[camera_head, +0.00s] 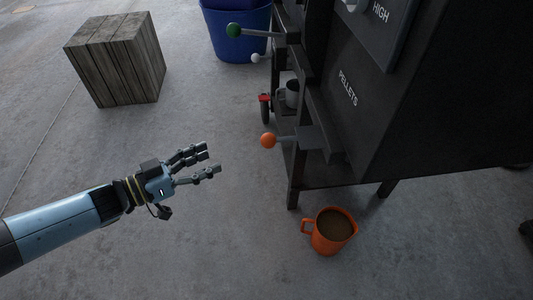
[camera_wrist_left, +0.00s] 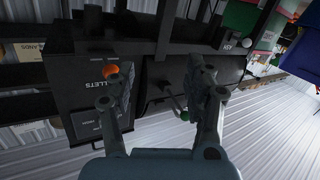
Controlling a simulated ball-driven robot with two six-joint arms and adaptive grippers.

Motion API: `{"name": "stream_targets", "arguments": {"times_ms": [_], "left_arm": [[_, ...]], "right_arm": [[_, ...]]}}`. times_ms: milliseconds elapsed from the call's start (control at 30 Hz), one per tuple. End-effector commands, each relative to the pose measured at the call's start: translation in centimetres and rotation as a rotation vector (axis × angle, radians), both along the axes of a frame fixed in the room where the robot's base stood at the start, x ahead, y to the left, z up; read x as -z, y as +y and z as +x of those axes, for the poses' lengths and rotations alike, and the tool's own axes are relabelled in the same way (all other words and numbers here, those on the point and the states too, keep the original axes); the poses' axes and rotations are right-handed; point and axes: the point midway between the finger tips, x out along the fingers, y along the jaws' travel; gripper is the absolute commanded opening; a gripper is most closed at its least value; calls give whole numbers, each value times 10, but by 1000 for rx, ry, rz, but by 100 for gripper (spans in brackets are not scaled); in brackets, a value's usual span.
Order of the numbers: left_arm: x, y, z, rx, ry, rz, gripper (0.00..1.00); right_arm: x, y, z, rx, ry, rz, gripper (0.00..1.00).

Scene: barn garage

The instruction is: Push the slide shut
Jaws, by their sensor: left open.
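A black machine (camera_head: 425,110) marked PELLETS stands at the right in the head view. A slide plate (camera_head: 318,137) with a rod and an orange ball knob (camera_head: 268,140) sticks out of its left side. The knob also shows in the left wrist view (camera_wrist_left: 111,69), beside the left finger. My left gripper (camera_head: 213,162) is open and empty, left of the orange knob and apart from it in the head view. It also shows in the left wrist view (camera_wrist_left: 170,72), its two fingers spread. My right gripper is not in view.
A green knob (camera_head: 234,30) and a white knob (camera_head: 256,58) stick out farther back. An orange mug (camera_head: 333,231) with brown contents stands by the machine's near leg. A wooden crate (camera_head: 117,58) and blue bin (camera_head: 238,32) stand behind. The floor around my left gripper is clear.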

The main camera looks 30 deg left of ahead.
Motion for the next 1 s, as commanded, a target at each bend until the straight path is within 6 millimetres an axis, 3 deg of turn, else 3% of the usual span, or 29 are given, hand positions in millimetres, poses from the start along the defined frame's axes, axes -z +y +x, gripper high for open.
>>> {"name": "stream_targets", "arguments": {"times_ms": [33, 100, 233, 400, 533, 1000], "left_arm": [[-13, -10, 11, 167, -102, -6, 53], [-45, -26, 13, 408, -212, 4, 53], [-64, -35, 10, 668, -308, 106, 53], [-63, -24, 22, 703, -327, 171, 53], [-65, -32, 28, 700, -335, 171, 53], [-65, -109, 60, 697, -336, 168, 53]], "right_arm": [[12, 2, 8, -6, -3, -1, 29], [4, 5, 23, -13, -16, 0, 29], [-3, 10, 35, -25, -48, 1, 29], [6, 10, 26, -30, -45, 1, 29], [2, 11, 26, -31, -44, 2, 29], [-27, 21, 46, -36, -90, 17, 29]]}}
